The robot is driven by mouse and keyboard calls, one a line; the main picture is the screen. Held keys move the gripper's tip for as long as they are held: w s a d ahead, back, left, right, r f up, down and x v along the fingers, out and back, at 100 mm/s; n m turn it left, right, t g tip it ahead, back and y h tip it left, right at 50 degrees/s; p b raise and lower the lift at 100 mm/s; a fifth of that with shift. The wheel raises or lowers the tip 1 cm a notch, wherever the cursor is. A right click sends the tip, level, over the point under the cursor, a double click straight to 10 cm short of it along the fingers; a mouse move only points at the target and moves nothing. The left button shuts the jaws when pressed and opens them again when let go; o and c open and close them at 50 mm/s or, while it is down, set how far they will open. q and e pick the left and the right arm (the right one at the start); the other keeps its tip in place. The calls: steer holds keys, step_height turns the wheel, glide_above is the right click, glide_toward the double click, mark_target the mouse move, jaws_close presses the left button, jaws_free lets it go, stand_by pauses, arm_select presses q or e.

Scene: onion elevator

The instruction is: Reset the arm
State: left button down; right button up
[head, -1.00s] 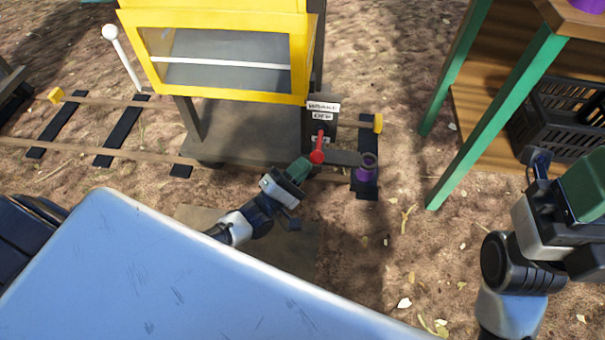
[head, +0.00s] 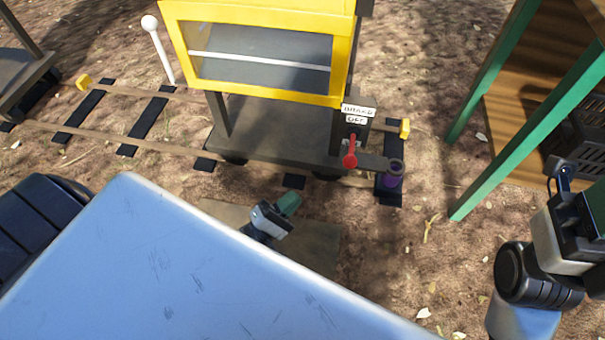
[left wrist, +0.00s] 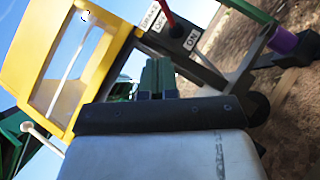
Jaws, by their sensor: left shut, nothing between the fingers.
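My left gripper (head: 289,203) shows in the head view as a small green tip on a black and white wrist, just beyond my pale blue body panel. It is shut and empty, apart from the red brake lever (head: 350,152), which stands up and to the right of it. In the left wrist view the shut green fingers (left wrist: 157,74) point at the cart, and the lever (left wrist: 168,14) is near the top. My right arm is at the right edge of the head view; its green gripper part (head: 598,208) is cut off, so its jaws cannot be read.
A yellow-framed cart (head: 262,98) stands on rails with black sleepers (head: 150,118). A label reading brake and off (head: 357,112) sits above the lever. A purple cylinder (head: 393,178) is at the cart's coupling. A green-legged wooden stand (head: 520,140) with a black crate (head: 588,120) is at right.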

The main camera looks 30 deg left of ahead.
arm_select(q)
steer(key=shift+s+a+f, duration=0.15)
steer(key=shift+s, duration=0.2)
stand_by(0.3)
